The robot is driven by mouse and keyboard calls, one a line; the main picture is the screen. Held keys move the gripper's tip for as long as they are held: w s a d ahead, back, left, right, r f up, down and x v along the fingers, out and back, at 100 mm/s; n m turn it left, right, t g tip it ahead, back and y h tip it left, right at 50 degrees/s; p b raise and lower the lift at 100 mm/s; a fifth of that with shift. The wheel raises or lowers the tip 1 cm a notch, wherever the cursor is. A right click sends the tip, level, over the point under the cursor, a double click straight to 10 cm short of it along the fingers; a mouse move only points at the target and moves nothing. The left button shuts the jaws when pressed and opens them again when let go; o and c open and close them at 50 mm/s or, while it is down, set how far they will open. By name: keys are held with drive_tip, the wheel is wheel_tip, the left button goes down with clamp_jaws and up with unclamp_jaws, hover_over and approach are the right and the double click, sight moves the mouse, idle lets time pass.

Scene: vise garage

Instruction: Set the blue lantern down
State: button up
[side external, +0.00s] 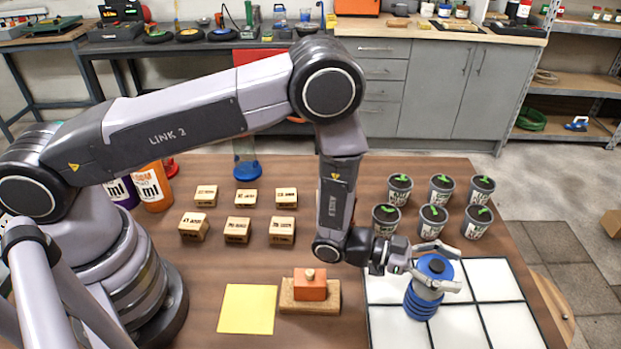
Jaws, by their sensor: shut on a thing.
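The blue lantern (423,300) is at the right front of the table, over the white panel grid (479,322) with dark dividing lines. It stands nearly upright, tilted slightly. My gripper (437,268) comes in from the left and is shut around the lantern's upper part, with one finger behind it and one in front. The lantern's lower body shows below the fingers. I cannot tell whether its base touches the grid or hangs just above it.
Several dark pots with green sprouts (433,217) stand behind the grid. Several small wooden boxes (237,230) stand at the centre left. A yellow sheet (247,309) and an orange block on a wooden base (311,285) lie left of the grid. The grid's right-hand panels are clear.

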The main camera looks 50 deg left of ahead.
drive_tip(key=shift+f, duration=0.3)
drive_tip(key=o, duration=1.3)
